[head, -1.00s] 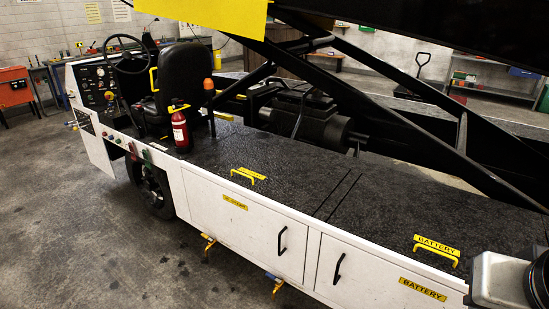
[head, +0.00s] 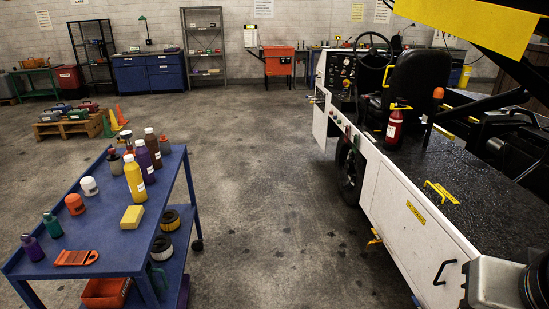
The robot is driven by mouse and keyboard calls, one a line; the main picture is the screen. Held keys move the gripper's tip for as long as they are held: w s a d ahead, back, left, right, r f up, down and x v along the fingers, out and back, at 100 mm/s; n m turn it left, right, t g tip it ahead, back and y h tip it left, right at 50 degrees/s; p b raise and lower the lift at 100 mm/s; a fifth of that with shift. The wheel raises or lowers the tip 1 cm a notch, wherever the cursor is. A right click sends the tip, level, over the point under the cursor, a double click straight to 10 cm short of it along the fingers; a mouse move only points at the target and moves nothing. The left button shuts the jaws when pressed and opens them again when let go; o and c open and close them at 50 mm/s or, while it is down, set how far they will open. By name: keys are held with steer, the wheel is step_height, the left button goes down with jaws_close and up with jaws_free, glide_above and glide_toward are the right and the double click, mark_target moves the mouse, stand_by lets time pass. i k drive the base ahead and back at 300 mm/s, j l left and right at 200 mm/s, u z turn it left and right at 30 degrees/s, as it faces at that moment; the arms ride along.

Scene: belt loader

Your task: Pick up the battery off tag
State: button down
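An orange flat piece (head: 76,257) lies on the top shelf of the blue cart (head: 112,226), near its front left corner. It has a darker patch near its narrow end. It may be the battery off tag, but I cannot read any writing on it. My gripper is not in view. Only a grey and black part of my own arm shows at the lower right edge.
The cart top also holds several bottles, an orange-lidded jar (head: 74,204) and a yellow sponge (head: 132,217). The white belt loader (head: 405,222) stands on the right. Open floor (head: 270,200) lies between cart and loader. Traffic cones (head: 119,114) stand behind.

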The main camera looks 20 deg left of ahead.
mark_target(70, 257)
steer(key=j+u, duration=0.15)
steer(key=u, duration=0.35)
steer(key=j+u, duration=0.1)
steer(key=u, duration=0.4)
steer(key=j+u, duration=0.1)
steer(key=u, duration=0.4)
steer(key=i+j+u, duration=0.1)
steer(key=u, duration=0.4)
steer(key=i+u, duration=0.1)
steer(key=u, duration=0.4)
steer(key=k, duration=0.35)
steer(key=k+u, duration=0.1)
steer(key=u, duration=0.25)
steer(key=k+u, duration=0.1)
steer(key=u, duration=0.25)
steer(key=j+u, duration=0.1)
steer(key=u, duration=0.25)
steer(key=l+u, duration=0.25)
steer(key=i+l+u, duration=0.2)
steer(key=l, duration=0.3)
steer(key=i+l, duration=0.1)
steer(key=l, duration=1.2)
steer(key=i+l, duration=0.15)
steer(key=l, duration=0.45)
steer(key=i+l, duration=0.1)
steer(key=l, duration=1.2)
steer(key=i, duration=0.1)
